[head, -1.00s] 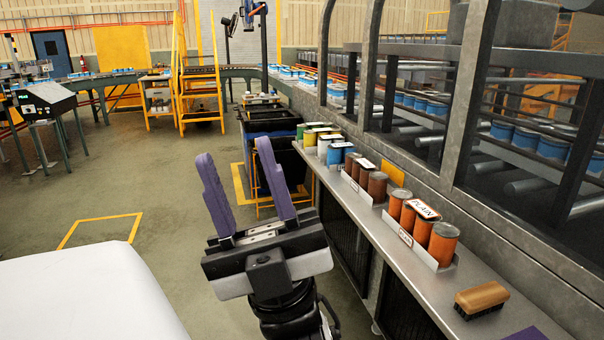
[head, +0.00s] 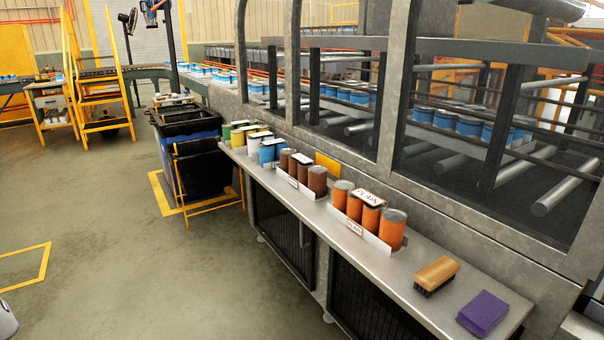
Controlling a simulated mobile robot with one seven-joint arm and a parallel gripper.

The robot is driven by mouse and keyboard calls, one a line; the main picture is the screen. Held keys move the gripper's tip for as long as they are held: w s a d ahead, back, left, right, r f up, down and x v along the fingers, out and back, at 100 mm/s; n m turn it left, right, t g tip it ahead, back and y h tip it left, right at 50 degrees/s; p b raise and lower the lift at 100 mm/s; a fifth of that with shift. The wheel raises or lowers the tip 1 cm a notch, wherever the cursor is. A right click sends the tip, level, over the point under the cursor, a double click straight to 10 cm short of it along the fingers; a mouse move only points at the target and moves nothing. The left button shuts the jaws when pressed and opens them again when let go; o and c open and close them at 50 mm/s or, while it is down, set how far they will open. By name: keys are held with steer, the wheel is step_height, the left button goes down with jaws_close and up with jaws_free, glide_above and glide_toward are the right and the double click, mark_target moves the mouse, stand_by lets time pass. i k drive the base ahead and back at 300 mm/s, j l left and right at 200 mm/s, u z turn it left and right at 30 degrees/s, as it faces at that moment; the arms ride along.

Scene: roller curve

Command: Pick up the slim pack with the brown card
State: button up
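Several packs of cans stand in a row on the long metal shelf (head: 412,262). Farther back are a blue pack (head: 267,153) and yellow and green ones with pale tops (head: 238,136). Which card counts as brown is too small to tell.
A wooden brush (head: 436,272) and a purple block (head: 482,313) lie at the shelf's near end. Dark bins (head: 190,150) stand past its far end. A framed roller conveyor (head: 450,120) runs behind the shelf.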

mark_target(302, 172)
steer(key=i+j+z, duration=0.15)
steer(key=i, duration=0.25)
steer(key=i+j+z, duration=0.15)
steer(key=i, duration=0.3)
steer(key=i+j+z, duration=0.1)
steer(key=i, duration=0.35)
steer(key=i+j+z, duration=0.1)
steer(key=i+j, duration=0.15)
steer(key=i, duration=0.2)
steer(key=i+j+z, duration=0.15)
steer(key=i, duration=0.25)
